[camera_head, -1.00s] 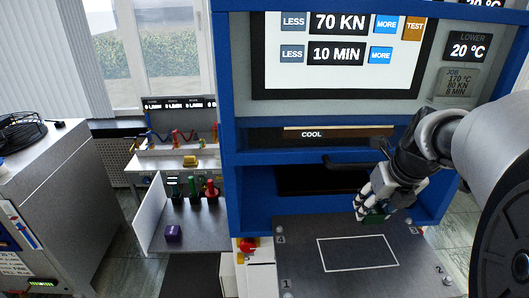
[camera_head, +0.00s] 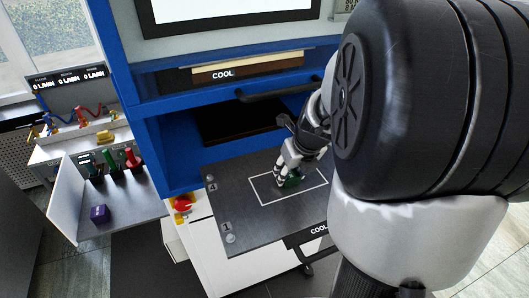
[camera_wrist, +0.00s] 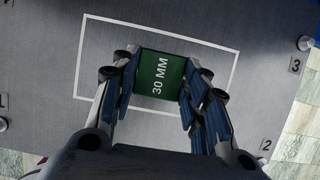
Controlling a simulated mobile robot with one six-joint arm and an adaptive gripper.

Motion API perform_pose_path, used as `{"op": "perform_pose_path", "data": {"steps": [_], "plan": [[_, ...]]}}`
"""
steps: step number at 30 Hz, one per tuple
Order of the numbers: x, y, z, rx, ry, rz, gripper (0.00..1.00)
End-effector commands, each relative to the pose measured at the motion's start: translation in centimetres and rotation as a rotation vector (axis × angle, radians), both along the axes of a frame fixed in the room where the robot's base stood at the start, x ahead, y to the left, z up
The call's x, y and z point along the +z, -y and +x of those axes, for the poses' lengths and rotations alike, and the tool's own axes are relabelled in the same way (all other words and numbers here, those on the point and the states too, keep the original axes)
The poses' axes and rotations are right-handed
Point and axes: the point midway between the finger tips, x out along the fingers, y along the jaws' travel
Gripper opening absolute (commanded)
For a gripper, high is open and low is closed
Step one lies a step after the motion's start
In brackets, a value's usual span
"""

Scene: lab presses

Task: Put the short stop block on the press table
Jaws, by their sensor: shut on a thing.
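A green block marked "30 MM" (camera_wrist: 161,80) is between the fingers of my gripper (camera_wrist: 158,90) in the wrist view. My gripper is shut on it. In the head view my gripper (camera_head: 284,182) and the green block (camera_head: 295,181) are over the white rectangle on the grey press table (camera_head: 233,210). In the wrist view the block lies inside the white outline on the press table (camera_wrist: 55,60). I cannot tell whether its underside touches the table. The arm hides the table's right part in the head view.
A red button (camera_head: 182,203) is beside the press.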

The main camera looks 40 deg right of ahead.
Motion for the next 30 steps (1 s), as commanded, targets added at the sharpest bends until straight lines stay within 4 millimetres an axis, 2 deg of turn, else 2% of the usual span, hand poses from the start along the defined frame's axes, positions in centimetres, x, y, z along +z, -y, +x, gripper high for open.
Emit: {"op": "perform_pose_path", "data": {"steps": [7,8,16,26,30], "plan": [[-0.3,0.0,0.0,0.000,0.000,0.000,0.12],[-0.2,0.0,0.0,0.001,0.000,0.000,0.43],[-0.2,0.0,0.0,0.000,0.000,0.000,0.61],[-0.1,0.0,0.0,0.000,0.001,0.000,0.61],[1.3,0.0,-0.3,0.000,0.004,-0.002,0.61]]}}
